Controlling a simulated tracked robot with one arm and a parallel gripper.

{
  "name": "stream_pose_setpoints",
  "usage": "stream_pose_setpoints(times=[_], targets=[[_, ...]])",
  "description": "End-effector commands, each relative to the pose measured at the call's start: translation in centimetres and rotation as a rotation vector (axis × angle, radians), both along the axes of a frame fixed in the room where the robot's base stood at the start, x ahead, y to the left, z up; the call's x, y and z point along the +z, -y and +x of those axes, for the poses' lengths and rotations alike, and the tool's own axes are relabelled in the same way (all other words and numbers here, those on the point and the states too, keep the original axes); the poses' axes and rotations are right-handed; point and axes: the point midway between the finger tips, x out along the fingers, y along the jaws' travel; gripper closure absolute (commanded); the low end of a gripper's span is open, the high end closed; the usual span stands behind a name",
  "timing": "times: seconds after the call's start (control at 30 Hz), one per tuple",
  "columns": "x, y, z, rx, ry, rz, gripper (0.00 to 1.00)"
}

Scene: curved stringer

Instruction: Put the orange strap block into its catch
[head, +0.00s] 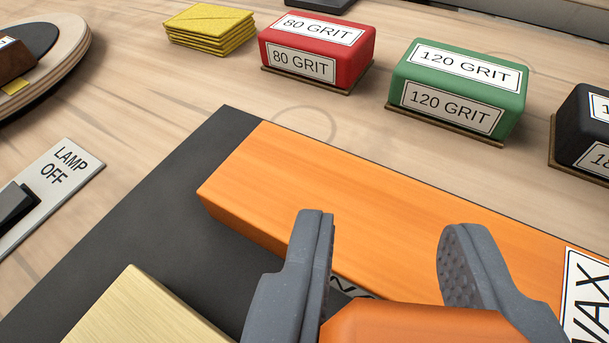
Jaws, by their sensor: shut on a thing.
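My gripper (385,224) reaches in from the bottom of the head view, its two grey fingers on either side of a smaller orange block (425,325). The fingers are shut on this block, which looks like the strap block; only its top end shows, and the rest is cut off by the picture's edge. Beyond it a long orange block (300,180) lies across the black mat (120,265), with a white label (590,300) partly reading "WAX" at its right end. I cannot make out the catch. A dark lettered patch (352,287) shows partly between the fingers.
A pale yellow block (145,312) is at the lower left. A lamp switch plate (75,170) is at the left edge. Yellow pads (210,30) and red (317,50), green (458,90) and black (583,130) grit blocks stand behind. Bare wood lies between them and the mat.

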Motion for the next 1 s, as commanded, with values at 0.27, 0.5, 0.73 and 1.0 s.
stream_pose_setpoints(times=[0.27,0.5,0.73,1.0], targets=[[-0.2,-0.5,1.6,0.001,0.001,-0.001,0.98],[-3.3,-0.6,1.8,0.0,-0.003,-0.002,0.98],[-3.7,-0.6,1.8,0.0,-0.001,-0.001,0.98],[-3.9,-0.6,1.8,0.0,-0.001,0.0,0.49]])
